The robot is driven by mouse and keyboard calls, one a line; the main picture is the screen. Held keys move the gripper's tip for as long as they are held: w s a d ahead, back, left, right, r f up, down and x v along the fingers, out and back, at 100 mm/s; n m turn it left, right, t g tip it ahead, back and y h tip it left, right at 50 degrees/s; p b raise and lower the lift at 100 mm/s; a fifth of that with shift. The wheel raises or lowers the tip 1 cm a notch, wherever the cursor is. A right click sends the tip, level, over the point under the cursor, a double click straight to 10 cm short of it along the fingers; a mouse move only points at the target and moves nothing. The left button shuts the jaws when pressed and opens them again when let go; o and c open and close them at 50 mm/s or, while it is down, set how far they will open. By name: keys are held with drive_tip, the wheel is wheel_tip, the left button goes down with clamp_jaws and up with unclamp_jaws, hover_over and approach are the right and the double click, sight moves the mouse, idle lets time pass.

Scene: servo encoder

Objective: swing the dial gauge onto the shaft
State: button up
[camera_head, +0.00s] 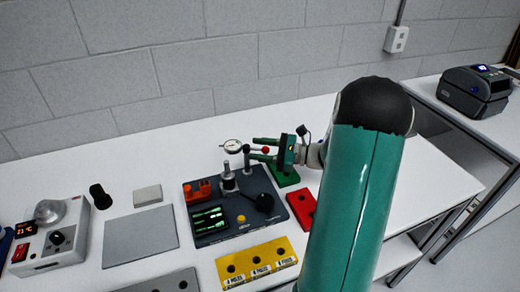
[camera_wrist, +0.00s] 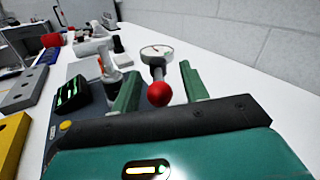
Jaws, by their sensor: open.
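The dial gauge (camera_head: 232,146), with a round white face, is on a swing arm above the back of a dark fixture plate (camera_head: 243,229). In the wrist view the gauge (camera_wrist: 157,52) is just beyond a red ball knob (camera_wrist: 159,94). The knob also shows in the head view (camera_head: 265,150). My gripper (camera_head: 257,148) is open, with its green fingers on either side of the knob and a visible gap in the wrist view. A silver upright shaft (camera_head: 228,181) stands on the plate, left of and nearer than my gripper. The gauge's stem tip is too small to make out.
An orange block (camera_head: 198,192) and a small lit green display (camera_head: 208,219) are on the plate. The wall runs behind; the table right of my gripper is clear.

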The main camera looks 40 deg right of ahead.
drive_tip(key=shift+c, duration=0.3)
clamp_jaws()
